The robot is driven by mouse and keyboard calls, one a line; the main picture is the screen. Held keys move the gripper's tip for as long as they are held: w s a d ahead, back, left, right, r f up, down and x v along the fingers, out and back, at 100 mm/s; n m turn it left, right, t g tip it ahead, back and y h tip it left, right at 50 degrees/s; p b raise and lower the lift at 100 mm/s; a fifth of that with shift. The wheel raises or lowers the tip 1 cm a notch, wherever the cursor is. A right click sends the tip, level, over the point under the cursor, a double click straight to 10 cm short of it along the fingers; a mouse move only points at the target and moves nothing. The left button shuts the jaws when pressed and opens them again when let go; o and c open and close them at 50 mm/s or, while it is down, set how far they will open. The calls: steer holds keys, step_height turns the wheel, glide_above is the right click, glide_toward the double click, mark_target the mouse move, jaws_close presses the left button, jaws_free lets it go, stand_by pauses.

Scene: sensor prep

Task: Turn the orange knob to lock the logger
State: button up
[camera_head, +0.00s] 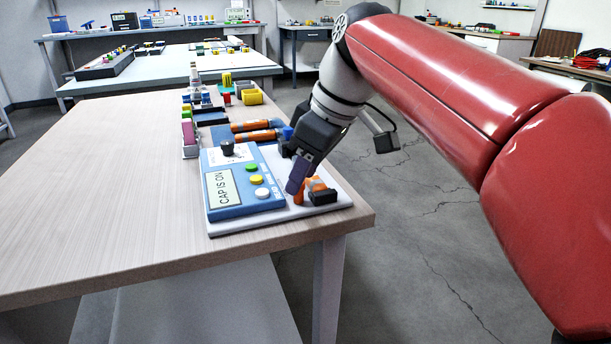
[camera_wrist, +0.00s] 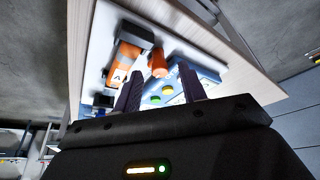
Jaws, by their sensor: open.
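The logger (camera_head: 221,188) is a blue panel on a white board (camera_head: 217,227) at the table's near end. Its display reads "CAP IS ON". It has green, yellow and white buttons and a black knob (camera_head: 228,148). My gripper (camera_head: 296,182) is low over the board, right of the panel. In the wrist view its dark purple fingers (camera_wrist: 159,80) are apart. A small orange cylinder (camera_wrist: 158,65) shows beyond the gap between them; I cannot tell whether it is the knob or whether they touch it. Beside it lies an orange body (camera_wrist: 122,64) marked "A", with a black end.
Orange cylinders (camera_head: 255,136) lie on a dark tray behind the logger. The table's left side (camera_head: 100,190) is clear. The table edge is close to the board's right.

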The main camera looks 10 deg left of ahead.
steer(key=shift+a+f, duration=0.1)
steer(key=shift+f, duration=0.05)
steer(key=shift+c, duration=0.2)
jaws_close()
